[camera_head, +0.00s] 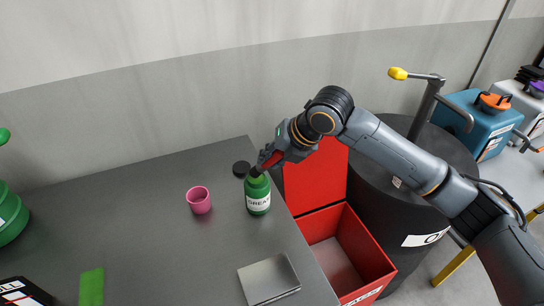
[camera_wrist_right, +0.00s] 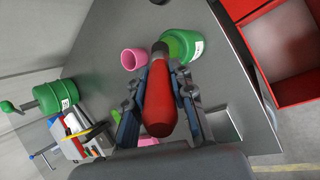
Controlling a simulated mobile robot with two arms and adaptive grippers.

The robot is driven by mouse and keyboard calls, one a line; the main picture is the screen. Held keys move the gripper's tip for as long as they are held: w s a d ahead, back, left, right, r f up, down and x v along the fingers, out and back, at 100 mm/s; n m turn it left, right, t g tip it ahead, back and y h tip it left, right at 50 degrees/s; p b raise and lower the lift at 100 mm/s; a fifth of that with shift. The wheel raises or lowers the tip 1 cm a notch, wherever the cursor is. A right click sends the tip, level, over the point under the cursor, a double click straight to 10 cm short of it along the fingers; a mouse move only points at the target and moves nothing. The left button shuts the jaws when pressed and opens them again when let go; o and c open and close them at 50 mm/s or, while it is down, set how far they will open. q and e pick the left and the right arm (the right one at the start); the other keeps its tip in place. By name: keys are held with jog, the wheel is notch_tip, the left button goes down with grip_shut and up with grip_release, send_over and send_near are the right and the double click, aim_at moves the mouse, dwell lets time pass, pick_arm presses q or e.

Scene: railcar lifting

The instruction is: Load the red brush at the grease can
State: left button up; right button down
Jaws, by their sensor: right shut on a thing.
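The green can (camera_head: 258,203), with a white label on which "GREA" can be read, stands upright near the table's right edge. It also shows in the right wrist view (camera_wrist_right: 188,46). My right gripper (camera_head: 269,157) is right above the can and shut on the red brush; it shows in the wrist view too (camera_wrist_right: 160,76). The brush's red handle (camera_wrist_right: 158,108) lies between the fingers. Its dark tip is at the can's mouth; how far it goes in is hidden. My left gripper is out of view.
A grey metal block (camera_head: 268,279) lies in front. An open red box (camera_head: 347,250) and a black drum (camera_head: 440,165) stand beyond the right edge.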

jog(key=shift+f, duration=0.4)
dwell(0.6)
notch_tip(320, 180, up, 7)
jog(key=p, duration=0.7)
jog(key=shift+r, duration=0.1)
jog(key=shift+s, duration=0.1)
dwell(0.6)
